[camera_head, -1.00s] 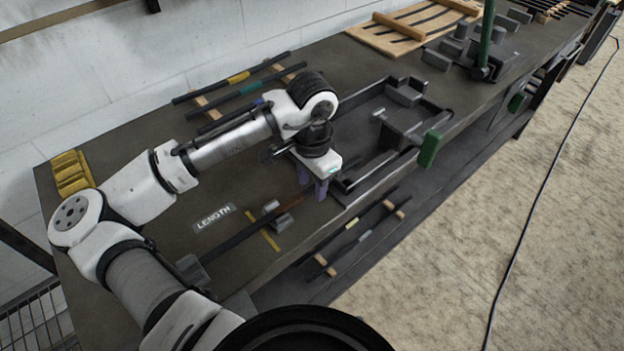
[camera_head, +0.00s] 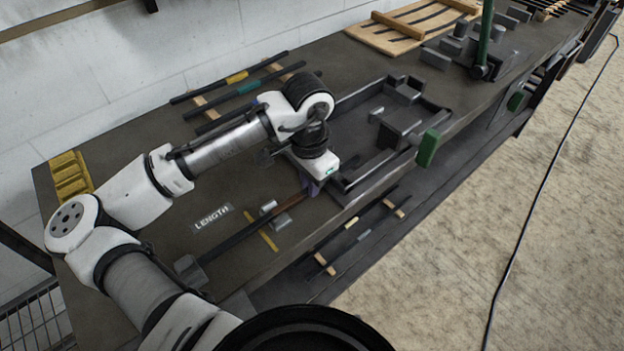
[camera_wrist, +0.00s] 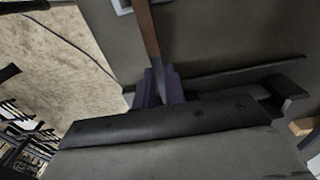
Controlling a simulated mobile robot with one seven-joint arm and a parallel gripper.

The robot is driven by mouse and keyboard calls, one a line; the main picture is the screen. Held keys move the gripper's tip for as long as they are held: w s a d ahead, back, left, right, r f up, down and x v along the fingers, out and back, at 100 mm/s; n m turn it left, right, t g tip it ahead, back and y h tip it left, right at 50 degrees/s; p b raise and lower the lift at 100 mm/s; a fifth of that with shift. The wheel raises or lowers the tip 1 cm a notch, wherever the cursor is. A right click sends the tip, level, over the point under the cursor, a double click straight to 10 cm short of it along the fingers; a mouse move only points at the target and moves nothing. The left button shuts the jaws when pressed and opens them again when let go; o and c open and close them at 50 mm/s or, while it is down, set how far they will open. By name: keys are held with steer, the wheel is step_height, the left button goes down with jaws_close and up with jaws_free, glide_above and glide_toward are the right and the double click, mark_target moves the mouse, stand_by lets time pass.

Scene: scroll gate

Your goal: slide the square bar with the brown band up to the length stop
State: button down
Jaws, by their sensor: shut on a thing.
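The square bar (camera_head: 236,238) lies along the table, dark over most of its length. Its brown band (camera_head: 295,202) is near my gripper, and the band also shows in the wrist view (camera_wrist: 147,32). My gripper (camera_head: 313,187) has its purple fingers shut on the bar at its right end; they also show in the wrist view (camera_wrist: 159,88). The bar passes between two small grey guide blocks (camera_head: 282,221). A dark block (camera_head: 188,269), apparently the length stop, stands at the bar's left end. I cannot tell whether bar and block touch.
A LENGTH label (camera_head: 212,218) and a yellow line (camera_head: 262,232) mark the table. A dark frame with a green block (camera_head: 428,148) stands right of my gripper. Banded bars (camera_head: 238,78) lie on wooden strips behind my arm. More bars lie on the lower shelf (camera_head: 345,235).

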mark_target(290, 202)
steer(key=shift+s+a, duration=0.8)
steer(key=shift+a, duration=0.3)
steer(key=shift+s+a, duration=0.75)
steer(key=shift+a, duration=0.3)
steer(key=c, duration=1.4)
jaws_free()
steer(key=shift+o, duration=0.2)
step_height(290, 202, up, 14)
steer(key=shift+b, duration=0.35)
steer(key=shift+f, duration=0.1)
